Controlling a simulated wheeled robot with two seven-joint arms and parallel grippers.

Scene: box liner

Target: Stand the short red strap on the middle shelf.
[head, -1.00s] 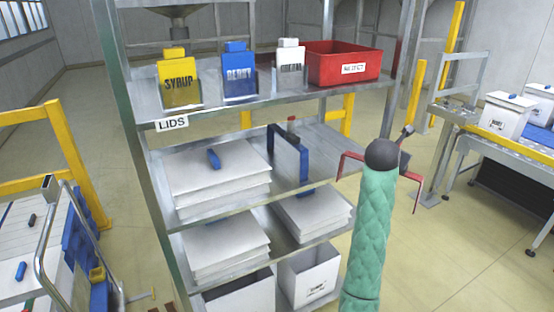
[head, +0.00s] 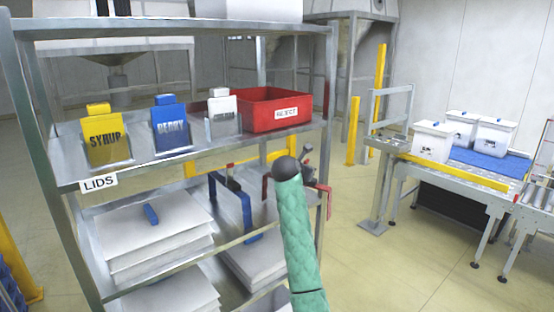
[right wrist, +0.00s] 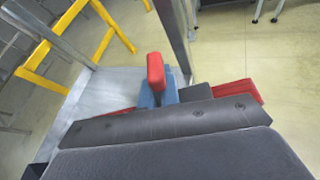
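My right gripper (head: 300,173), at the end of the green-sleeved arm, is at the right part of the middle shelf (head: 262,212). The short red strap (head: 326,190) is held across it, with bent ends hanging either side. In the right wrist view the strap (right wrist: 246,90) shows behind the dark gripper body, which hides its middle and the fingertips. A blue strap (head: 232,190) stands upright on the shelf to the left. In the right wrist view, bare middle shelf (right wrist: 105,90) lies beyond the gripper. My left gripper is not in view.
A stack of white lids (head: 155,235) with a blue handle fills the shelf's left side. The rack's right post (head: 327,130) is close to my gripper. A conveyor (head: 450,165) stands right.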

